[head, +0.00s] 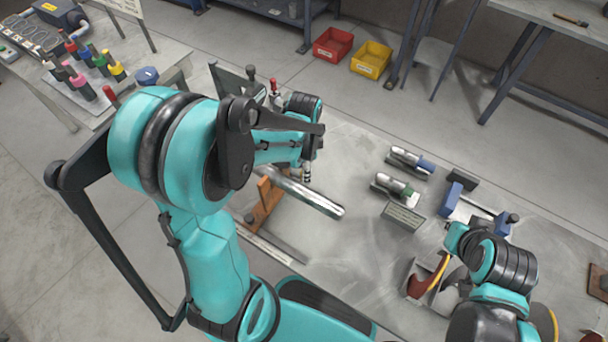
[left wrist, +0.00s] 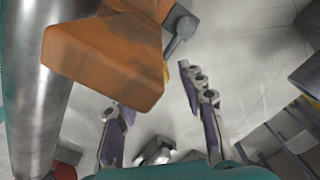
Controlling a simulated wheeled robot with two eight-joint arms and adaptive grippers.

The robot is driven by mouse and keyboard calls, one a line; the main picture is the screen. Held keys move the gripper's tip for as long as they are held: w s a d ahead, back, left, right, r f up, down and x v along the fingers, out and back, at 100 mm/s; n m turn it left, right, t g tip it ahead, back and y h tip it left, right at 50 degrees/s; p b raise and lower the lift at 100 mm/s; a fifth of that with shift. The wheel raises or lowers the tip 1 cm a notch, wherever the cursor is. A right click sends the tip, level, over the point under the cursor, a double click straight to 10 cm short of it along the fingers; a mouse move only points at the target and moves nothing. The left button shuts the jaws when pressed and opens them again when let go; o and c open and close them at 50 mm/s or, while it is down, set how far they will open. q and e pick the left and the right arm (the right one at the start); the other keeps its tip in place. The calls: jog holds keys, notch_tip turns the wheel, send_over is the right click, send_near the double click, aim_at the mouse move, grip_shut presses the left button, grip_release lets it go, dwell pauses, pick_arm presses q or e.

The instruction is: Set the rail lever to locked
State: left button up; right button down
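Levers with a red knob (head: 273,87) and a black knob (head: 250,73) stand behind my left arm in the head view; I cannot tell which is the rail lever. In the left wrist view, a small grey lever-like part (left wrist: 181,36) sits beside an orange block (left wrist: 105,62).
A long metal cylinder (head: 312,194) lies by the orange support (head: 265,205) close to my left arm. Two metal pieces with blue (head: 410,162) and green (head: 394,187) parts, a label block (head: 403,216) and a blue fixture (head: 450,200) stand on the table.

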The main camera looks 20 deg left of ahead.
pick_arm(q)
notch_tip(320, 180, down, 2)
jog(key=shift+f, duration=0.1)
grip_shut()
